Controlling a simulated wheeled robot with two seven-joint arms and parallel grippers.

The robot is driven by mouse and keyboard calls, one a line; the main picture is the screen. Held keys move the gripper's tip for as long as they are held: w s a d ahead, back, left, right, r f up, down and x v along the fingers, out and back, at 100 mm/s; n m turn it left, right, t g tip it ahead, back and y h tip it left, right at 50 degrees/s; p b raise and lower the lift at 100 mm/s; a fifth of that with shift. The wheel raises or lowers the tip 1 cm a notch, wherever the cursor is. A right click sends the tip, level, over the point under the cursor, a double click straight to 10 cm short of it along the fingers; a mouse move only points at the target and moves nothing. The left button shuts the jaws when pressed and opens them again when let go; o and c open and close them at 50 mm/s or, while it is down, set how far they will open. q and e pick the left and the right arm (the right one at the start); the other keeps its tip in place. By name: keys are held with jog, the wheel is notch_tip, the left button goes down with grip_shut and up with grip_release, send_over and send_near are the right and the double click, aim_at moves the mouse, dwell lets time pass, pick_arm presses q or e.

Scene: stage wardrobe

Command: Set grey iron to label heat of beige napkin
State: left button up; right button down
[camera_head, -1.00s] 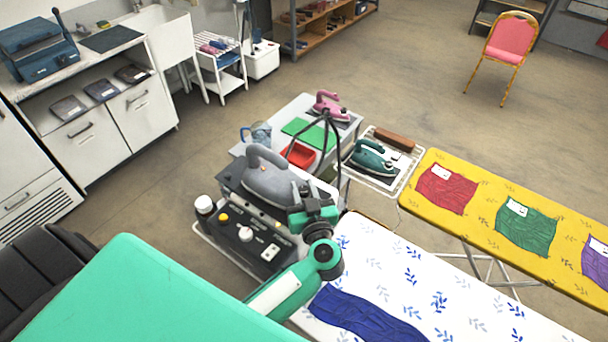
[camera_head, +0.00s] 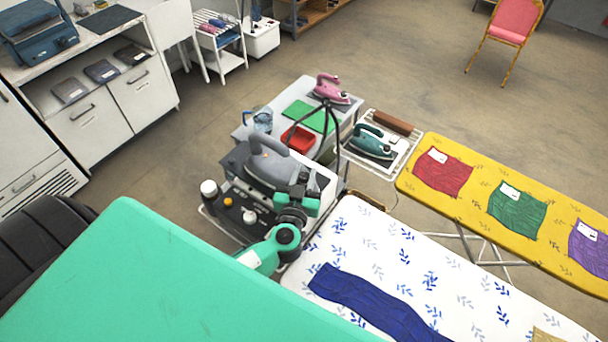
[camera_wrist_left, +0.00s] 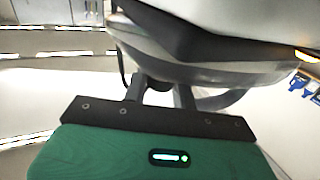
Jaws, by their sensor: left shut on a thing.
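The grey iron (camera_head: 262,168) rests on its dark station, with a small orange light near its handle. My left gripper (camera_head: 297,192) is at the iron's near right side, shut on a part of it. The exact part is hidden in the head view. In the left wrist view, the fingers (camera_wrist_left: 160,92) reach up to the iron's dark and grey body (camera_wrist_left: 200,62), which fills the top. A beige cloth (camera_head: 546,336), apparently the beige napkin, shows only as a corner at the bottom right on the white board. No label on it is visible. My right gripper is not in view.
The station front (camera_head: 233,212) carries several knobs. A teal iron (camera_head: 371,143) and a pink iron (camera_head: 328,90) stand behind. A blue cloth (camera_head: 365,300) lies on the white patterned board (camera_head: 400,250). The yellow board (camera_head: 475,195) holds red, green and purple labelled napkins.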

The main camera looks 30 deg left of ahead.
pick_arm(q)
jog(key=o, duration=0.9)
jog(key=shift+w, duration=0.1)
jog(key=shift+b+v, duration=2.25)
jog(key=shift+v, duration=4.65)
jog(key=shift+o, duration=0.3)
